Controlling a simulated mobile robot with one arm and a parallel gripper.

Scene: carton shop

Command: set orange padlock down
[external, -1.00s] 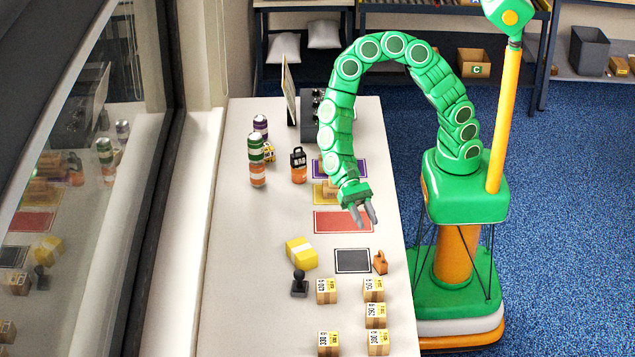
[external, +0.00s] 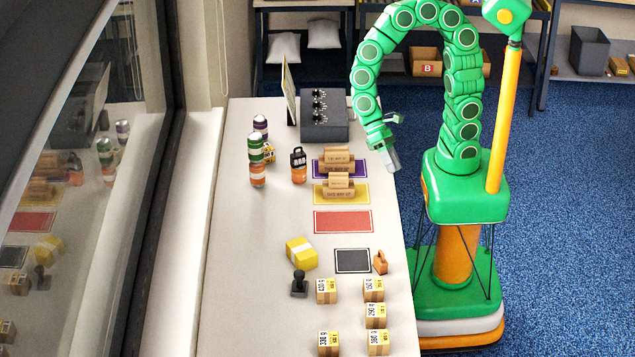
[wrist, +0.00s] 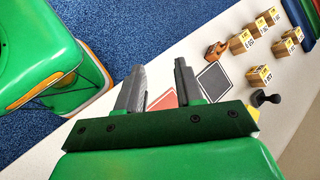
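Brown cartons stand on the purple mat (external: 318,172) and yellow mat (external: 319,198). The red mat (external: 342,222) is bare. Stacked cans (external: 257,162) stand left, a grey box with knobs (external: 324,122) behind. A yellow box (external: 301,252), black stamp (external: 299,284) and several small cartons (external: 375,290) lie nearer.

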